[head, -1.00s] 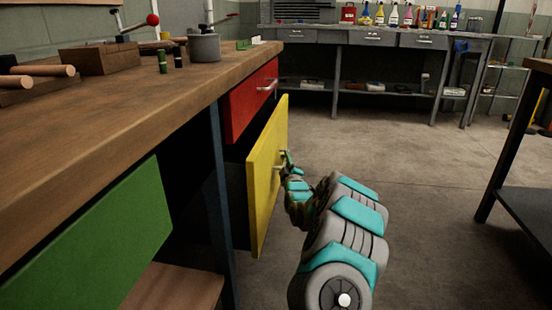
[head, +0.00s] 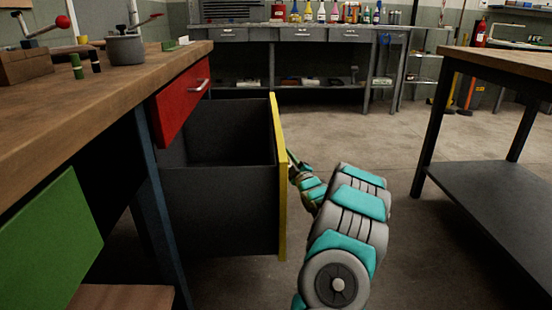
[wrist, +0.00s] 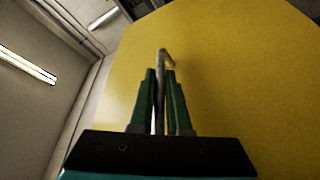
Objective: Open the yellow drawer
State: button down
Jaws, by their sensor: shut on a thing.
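The yellow drawer (head: 280,180) stands well out from the workbench in the head view, its dark inside and side wall showing. It looks empty where I can see in. Its yellow front fills much of the wrist view (wrist: 240,80). My gripper (wrist: 161,75) is shut on the drawer's metal handle (wrist: 162,55), with one green finger on each side of the bar. In the head view my gripper (head: 292,163) is at the outer face of the yellow front, and the handle is hidden there.
A red drawer (head: 181,101) is shut above the yellow one, and a green panel (head: 50,235) is at lower left. The wooden workbench top (head: 90,97) holds a grey pot (head: 125,48). A dark table (head: 490,190) stands at right. Open floor lies between.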

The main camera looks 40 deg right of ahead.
jog(key=shift+s+d, duration=0.3)
jog(key=shift+d, duration=0.1)
jog(key=c, duration=0.9)
grip_release()
jog(key=shift+v, duration=3.9)
